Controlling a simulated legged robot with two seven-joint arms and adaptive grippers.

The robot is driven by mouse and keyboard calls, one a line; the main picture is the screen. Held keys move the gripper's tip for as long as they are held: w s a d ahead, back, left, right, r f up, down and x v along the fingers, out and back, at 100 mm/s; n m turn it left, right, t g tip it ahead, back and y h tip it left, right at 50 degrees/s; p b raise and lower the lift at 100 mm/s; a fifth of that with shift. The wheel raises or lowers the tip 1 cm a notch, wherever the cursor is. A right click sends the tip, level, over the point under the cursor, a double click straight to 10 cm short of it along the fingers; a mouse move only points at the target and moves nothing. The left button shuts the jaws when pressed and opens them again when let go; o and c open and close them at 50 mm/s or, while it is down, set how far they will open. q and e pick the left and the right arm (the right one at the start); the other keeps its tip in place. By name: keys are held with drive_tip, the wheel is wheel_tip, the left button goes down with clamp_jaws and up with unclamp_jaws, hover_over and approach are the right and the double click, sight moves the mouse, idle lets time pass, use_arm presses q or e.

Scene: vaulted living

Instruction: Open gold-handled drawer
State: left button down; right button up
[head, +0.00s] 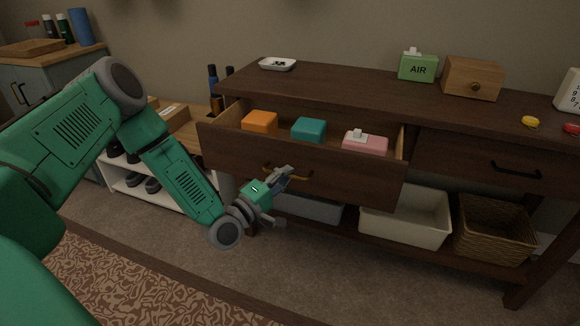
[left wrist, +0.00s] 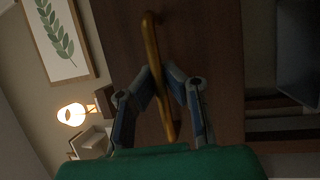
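The gold-handled drawer (head: 330,176) is the left drawer of the dark wooden console, and it stands pulled out with its inside showing. Its gold handle (head: 301,178) is on the front, partly covered by my left gripper (head: 284,176). In the left wrist view the gold handle (left wrist: 152,45) runs between the two fingers of my left gripper (left wrist: 158,72), whose tips close in on it from both sides. An orange block (head: 259,122), a teal block (head: 309,130) and a pink box (head: 365,142) lie in the drawer. My right gripper is not in view.
The right drawer (head: 460,162) with a dark handle is shut. A cream bin (head: 405,218) and a wicker basket (head: 492,230) stand on the lower shelf. A green AIR box (head: 418,68) and a small wooden box (head: 472,78) are on top. Carpeted floor lies in front.

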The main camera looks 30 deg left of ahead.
use_arm(q)
drive_tip(key=shift+s+d+f, duration=0.1)
drive_tip(key=shift+s+f, duration=0.05)
drive_tip(key=shift+s, duration=0.35)
drive_tip(key=shift+s+d+f, duration=0.1)
drive_tip(key=shift+s+f, duration=0.05)
drive_tip(key=shift+s, duration=0.3)
drive_tip(key=c, duration=1.6)
unclamp_jaws()
drive_tip(key=shift+w, duration=0.1)
drive_tip(key=shift+r, duration=0.1)
drive_tip(key=v, duration=1.2)
